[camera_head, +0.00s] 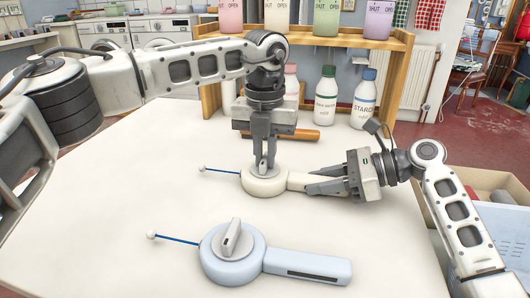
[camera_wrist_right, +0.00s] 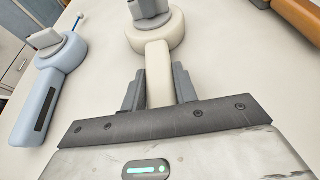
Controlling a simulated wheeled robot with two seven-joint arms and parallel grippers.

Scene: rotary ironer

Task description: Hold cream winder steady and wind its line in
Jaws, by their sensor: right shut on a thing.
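The cream winder (camera_head: 265,186) lies on the pale table, its handle pointing right. A short blue line with a white bead (camera_head: 203,169) sticks out of its left side. My right gripper (camera_head: 318,183) is shut on the cream handle, which also shows between its fingers in the right wrist view (camera_wrist_right: 158,72). My left gripper (camera_head: 264,158) points straight down over the cream drum, its fingers close about the grey knob. I cannot tell whether they grip it. The fingers hide part of the knob.
A blue winder (camera_head: 232,262) lies in front, its line and bead out to the left. Behind stand a wooden shelf (camera_head: 395,75) with bottles, a starch bottle (camera_head: 363,100) and an orange-brown bar (camera_head: 300,134). A cardboard box (camera_head: 485,190) is at right. The table's front left is clear.

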